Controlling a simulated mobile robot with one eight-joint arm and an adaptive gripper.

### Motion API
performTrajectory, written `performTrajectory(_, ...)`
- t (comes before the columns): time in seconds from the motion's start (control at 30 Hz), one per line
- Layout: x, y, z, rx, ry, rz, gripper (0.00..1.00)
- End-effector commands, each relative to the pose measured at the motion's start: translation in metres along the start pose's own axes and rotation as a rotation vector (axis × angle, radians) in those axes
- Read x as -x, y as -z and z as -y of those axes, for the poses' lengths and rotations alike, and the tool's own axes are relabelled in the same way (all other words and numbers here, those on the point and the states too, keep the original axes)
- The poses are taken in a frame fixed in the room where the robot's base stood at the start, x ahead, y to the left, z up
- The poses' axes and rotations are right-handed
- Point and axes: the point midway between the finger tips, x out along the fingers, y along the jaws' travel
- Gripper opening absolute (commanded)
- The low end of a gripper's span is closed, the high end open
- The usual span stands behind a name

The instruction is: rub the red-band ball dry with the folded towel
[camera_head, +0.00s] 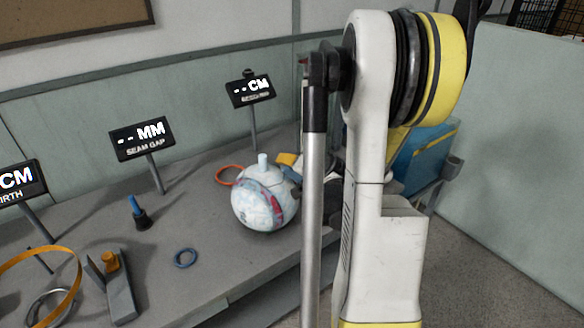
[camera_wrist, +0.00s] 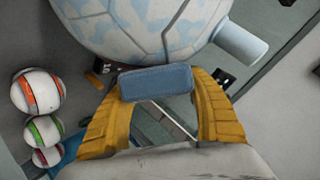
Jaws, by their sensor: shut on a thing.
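The ball (camera_head: 264,205), white with pale blue patches and a red-pink band, sits on the grey bench, a pale stub on top. In the head view my arm hides most of the gripper, and the towel is not visible.
Smaller banded balls (camera_wrist: 38,92) show at the wrist view's left. A blue bin (camera_head: 425,155) stands behind my arm. The bench between ball and bracket is mostly clear.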

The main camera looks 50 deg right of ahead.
Motion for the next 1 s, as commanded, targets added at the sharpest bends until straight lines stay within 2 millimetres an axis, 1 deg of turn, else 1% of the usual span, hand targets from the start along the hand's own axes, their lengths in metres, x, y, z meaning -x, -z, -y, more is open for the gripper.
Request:
performTrajectory(0.3,-0.018,0.008,0.007,0.0,0.001,0.0,0.32)
performTrajectory(0.43,-0.021,0.009,0.008,0.0,0.0,-0.001,0.32)
performTrajectory(0.57,-0.017,0.008,0.007,0.0,0.0,-0.001,0.32)
performTrajectory(1.0,0.005,-0.002,-0.002,0.0,0.0,-0.001,0.32)
